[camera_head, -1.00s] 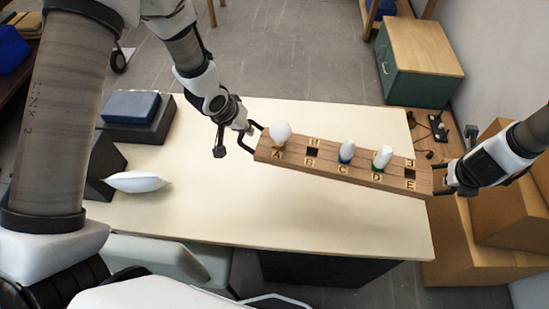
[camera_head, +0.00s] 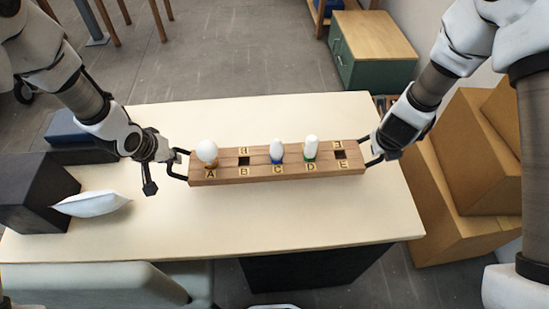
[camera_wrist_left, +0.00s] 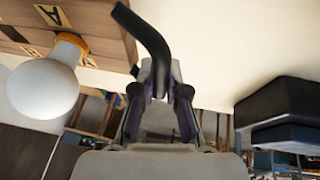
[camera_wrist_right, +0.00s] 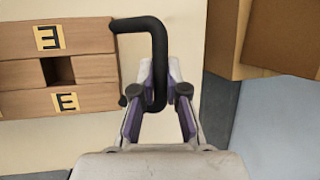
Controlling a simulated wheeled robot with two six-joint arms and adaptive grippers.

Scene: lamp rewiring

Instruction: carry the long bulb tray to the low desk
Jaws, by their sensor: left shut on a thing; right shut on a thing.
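The long wooden bulb tray (camera_head: 260,172) is held level between my two grippers, over the pale desk top (camera_head: 320,220). I cannot tell its exact height above the desk. A round white bulb (camera_head: 207,151) stands in slot A, a blue-based bulb (camera_head: 277,151) in C and a green-based bulb (camera_head: 310,147) in D. Slots B (camera_head: 244,161) and E (camera_head: 340,154) are empty. My left gripper (camera_head: 172,160) is shut on the tray's left black handle, also in the left wrist view (camera_wrist_left: 150,45). My right gripper (camera_head: 376,150) is shut on the right black handle, clear in the right wrist view (camera_wrist_right: 158,60).
A white pillow-like pouch (camera_head: 92,203) and a dark block (camera_head: 35,190) lie on the desk's left end. Cardboard boxes (camera_head: 480,150) stand right of the desk. A green cabinet (camera_head: 375,50) stands behind. The desk front is clear.

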